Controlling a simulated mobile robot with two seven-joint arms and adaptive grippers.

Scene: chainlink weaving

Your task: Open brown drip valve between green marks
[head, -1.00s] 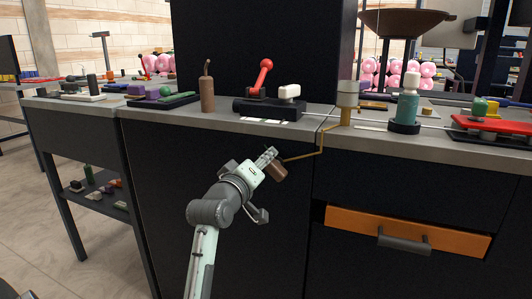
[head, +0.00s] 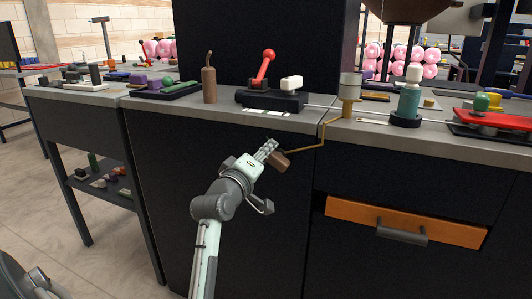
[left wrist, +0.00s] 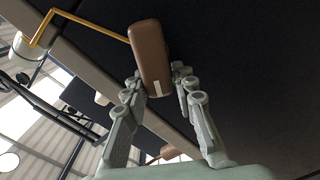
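The brown drip valve handle (head: 280,161) is a block at the lower end of a thin gold pipe (head: 322,142), in front of the dark cabinet. My left gripper (head: 267,150) is at the handle's left side in the head view. In the left wrist view the brown handle (left wrist: 151,55) lies between the two fingertips of my left gripper (left wrist: 156,76), with a pale mark on its near end. I cannot tell whether both fingers press on it. The green marks are not visible. My right gripper is not in view.
The gold pipe comes from a brass-and-grey fitting (head: 348,100) on the grey counter. A brown bottle (head: 209,84), a red lever (head: 264,66) and a teal bottle (head: 409,102) stand there too. An orange drawer (head: 350,212) with a grey handle is to the right.

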